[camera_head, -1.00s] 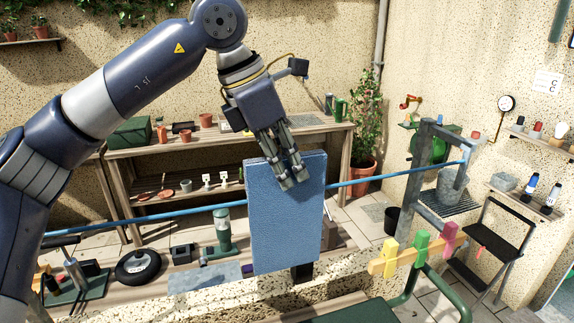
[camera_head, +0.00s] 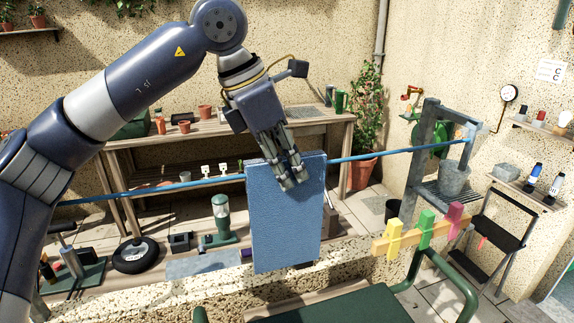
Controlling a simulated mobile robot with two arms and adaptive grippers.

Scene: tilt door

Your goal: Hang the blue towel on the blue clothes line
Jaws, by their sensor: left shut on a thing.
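The blue towel (camera_head: 284,225) hangs upright as a flat panel in the middle of the head view. My left gripper (camera_head: 294,183) is at its top edge, with its fingers over the near face, shut on the towel. The blue clothes line (camera_head: 390,151) runs across the view, rising a little to the right. It passes out of sight at the towel, whose near face hides that stretch. I cannot tell whether the towel rests on the line. My right gripper is not in view.
Yellow, green and pink clothespins (camera_head: 425,230) sit on a wooden bar at right. A green chair (camera_head: 335,305) stands at the front. A wooden workbench (camera_head: 170,135) with pots is behind the line. A grey stand (camera_head: 425,165) holds the line's right end.

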